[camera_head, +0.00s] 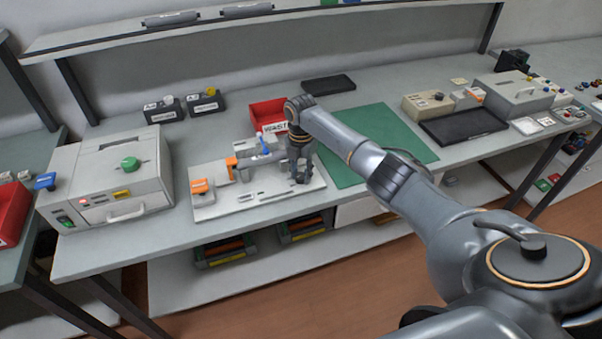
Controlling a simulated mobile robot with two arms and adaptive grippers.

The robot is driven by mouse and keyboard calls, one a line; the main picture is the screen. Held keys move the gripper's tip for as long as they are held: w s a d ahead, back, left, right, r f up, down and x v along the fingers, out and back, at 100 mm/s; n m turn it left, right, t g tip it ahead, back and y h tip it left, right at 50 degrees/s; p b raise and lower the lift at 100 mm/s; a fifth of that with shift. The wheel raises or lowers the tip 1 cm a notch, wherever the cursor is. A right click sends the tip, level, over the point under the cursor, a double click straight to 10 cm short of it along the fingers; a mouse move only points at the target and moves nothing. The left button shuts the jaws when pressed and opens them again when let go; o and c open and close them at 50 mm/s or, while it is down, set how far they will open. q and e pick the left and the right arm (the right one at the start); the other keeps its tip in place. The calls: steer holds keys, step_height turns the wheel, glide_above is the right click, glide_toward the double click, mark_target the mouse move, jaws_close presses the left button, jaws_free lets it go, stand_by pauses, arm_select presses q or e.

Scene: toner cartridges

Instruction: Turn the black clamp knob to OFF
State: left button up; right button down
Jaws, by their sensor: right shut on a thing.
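My right gripper (299,172) points down at the right end of the light-grey fixture plate (262,197) and is shut on a small dark thing there, which appears to be the black clamp knob. The fingers mostly hide the knob, so its pointer and any OFF mark cannot be read. Orange clamps (202,187) stand at the plate's left side. A blue-handled part (264,145) and a grey cylinder lie across its middle, just left of the gripper. My left gripper is out of view.
A red bin (267,114) labelled WASTE stands behind the plate. A green mat (390,132) lies clear on the right, partly under my right arm. A shelf runs above.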

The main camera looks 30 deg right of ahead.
mark_target(301, 176)
steer(key=shift+n, duration=0.7)
steer(key=c, duration=1)
jaws_free()
steer(key=shift+r, duration=0.15)
step_height(301, 176, up, 12)
steer(key=shift+f, duration=0.15)
steer(key=shift+s+f, duration=0.1)
